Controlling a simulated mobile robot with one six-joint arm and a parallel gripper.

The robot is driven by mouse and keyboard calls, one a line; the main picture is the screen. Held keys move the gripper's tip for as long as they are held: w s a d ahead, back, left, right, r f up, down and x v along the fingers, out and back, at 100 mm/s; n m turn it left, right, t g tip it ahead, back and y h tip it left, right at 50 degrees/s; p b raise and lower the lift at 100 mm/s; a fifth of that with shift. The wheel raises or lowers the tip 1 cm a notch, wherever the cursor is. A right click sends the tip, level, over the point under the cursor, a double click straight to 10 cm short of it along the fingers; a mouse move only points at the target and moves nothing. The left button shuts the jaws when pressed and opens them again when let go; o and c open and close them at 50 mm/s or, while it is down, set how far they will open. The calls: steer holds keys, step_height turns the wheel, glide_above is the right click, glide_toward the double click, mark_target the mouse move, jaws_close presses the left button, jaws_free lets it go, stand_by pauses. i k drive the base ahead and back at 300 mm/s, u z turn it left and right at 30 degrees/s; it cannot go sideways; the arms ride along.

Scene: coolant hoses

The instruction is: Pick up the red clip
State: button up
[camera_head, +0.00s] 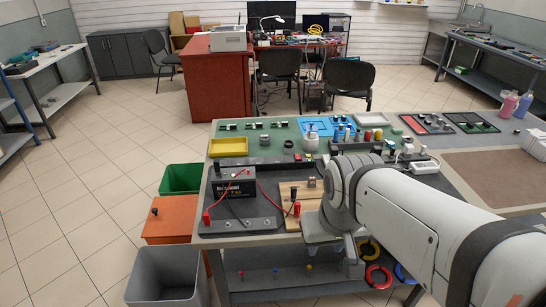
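Another small red piece (206,217) stands at the front left of the dark tray (252,226). I cannot tell which is the red clip. A black battery (234,189) with yellow lettering sits in the tray, with red and black leads by it. My gripper (347,250) hangs at the bench's front edge, right of both red pieces and apart from them. My own arm hides part of it, and its fingers are not clear.
Small parts, bottles and trays line the back of the green bench top (270,140). A yellow tray (228,147) is behind the battery. Red and yellow rings (378,277) hang below the front edge. Grey (165,277) and green (181,179) bins stand left.

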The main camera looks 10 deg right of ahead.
mark_target(297, 205)
steer(key=i, duration=0.65)
steer(key=z, duration=1.2)
steer(key=k, duration=1.15)
steer(key=u, duration=0.55)
steer(key=i, duration=0.95)
steer(key=u, duration=0.1)
